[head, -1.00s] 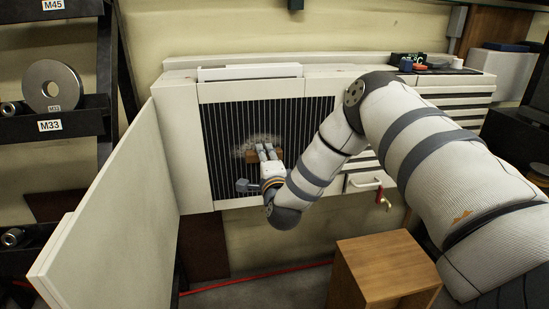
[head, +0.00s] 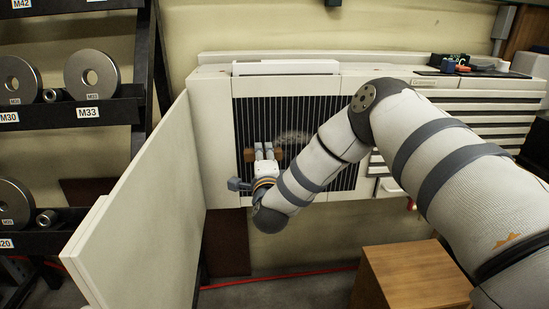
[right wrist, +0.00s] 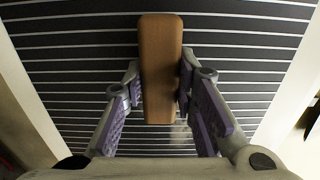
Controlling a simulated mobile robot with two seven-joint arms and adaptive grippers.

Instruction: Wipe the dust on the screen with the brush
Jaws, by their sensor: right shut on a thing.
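The dark slatted screen (head: 338,118) is set in the white cabinet front behind an open door. A pale dust patch (head: 293,138) shows on it, just right of my right gripper (head: 264,152). That gripper is shut on the brown wooden brush (head: 249,155), which lies at or against the left part of the screen. In the right wrist view the brush (right wrist: 161,70) stands upright between the fingers, and faint dust (right wrist: 182,132) shows below it. The brush's bristle side is hidden, and contact with the slats cannot be seen. My left gripper is not in view.
The open white door (head: 150,200) stands left of the screen. A rack (head: 70,113) with metal rings is further left. A wooden box (head: 410,275) stands at the front right. A drawer unit (head: 490,110) with small items on top is right of the screen.

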